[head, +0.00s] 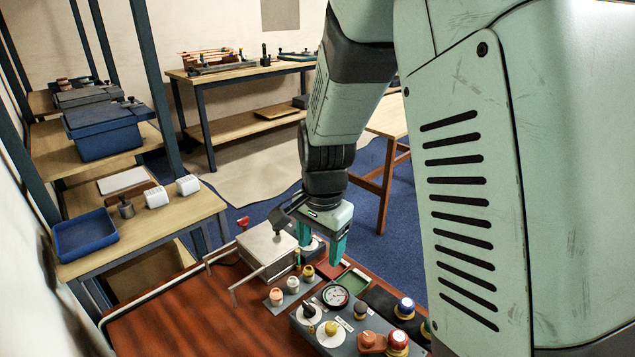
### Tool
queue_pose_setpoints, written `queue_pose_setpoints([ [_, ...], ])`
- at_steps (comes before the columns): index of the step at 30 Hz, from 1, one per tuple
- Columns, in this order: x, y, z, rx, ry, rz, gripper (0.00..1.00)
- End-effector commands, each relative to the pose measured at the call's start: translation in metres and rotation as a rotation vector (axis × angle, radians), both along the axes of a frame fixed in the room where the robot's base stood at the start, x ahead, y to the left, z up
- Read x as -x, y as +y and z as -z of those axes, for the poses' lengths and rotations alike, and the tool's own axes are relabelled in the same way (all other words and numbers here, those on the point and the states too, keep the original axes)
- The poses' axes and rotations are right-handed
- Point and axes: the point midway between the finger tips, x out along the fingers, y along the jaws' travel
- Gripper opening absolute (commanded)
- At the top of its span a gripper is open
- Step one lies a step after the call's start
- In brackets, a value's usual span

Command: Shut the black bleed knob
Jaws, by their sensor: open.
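My gripper (322,243) points down with its two teal fingers apart and nothing visible between them. It hangs above the far side of the red-brown bench, beyond the grey panel (345,345). A small dark knob (309,310) sits on a white dial plate at the panel's left end. It may be the black bleed knob, but I cannot read a label or tell its setting. The gripper is apart from it. A round white gauge (335,295) lies just behind it, and a yellow knob (331,328) on another white plate is in front.
A pale metal box (266,246) and several small capped fittings (292,284) stand to the left. The bench's front left (190,315) is clear. My arm hides the right side.

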Motion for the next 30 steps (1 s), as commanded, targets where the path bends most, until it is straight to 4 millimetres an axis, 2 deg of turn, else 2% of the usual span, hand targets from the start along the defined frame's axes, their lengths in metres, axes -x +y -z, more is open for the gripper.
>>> queue_pose_setpoints([
  [1,-0.003,0.007,0.023,0.009,0.029,0.030,0.66],
  [3,-0.007,0.015,0.046,0.016,0.050,0.073,0.66],
  [6,-0.008,0.021,0.068,0.025,0.071,0.116,0.66],
  [14,-0.009,0.024,0.095,0.031,0.083,0.143,0.66],
  [24,-0.008,0.024,0.158,0.032,0.085,0.142,0.66],
  [30,-0.009,0.024,0.181,0.031,0.083,0.142,0.66],
])
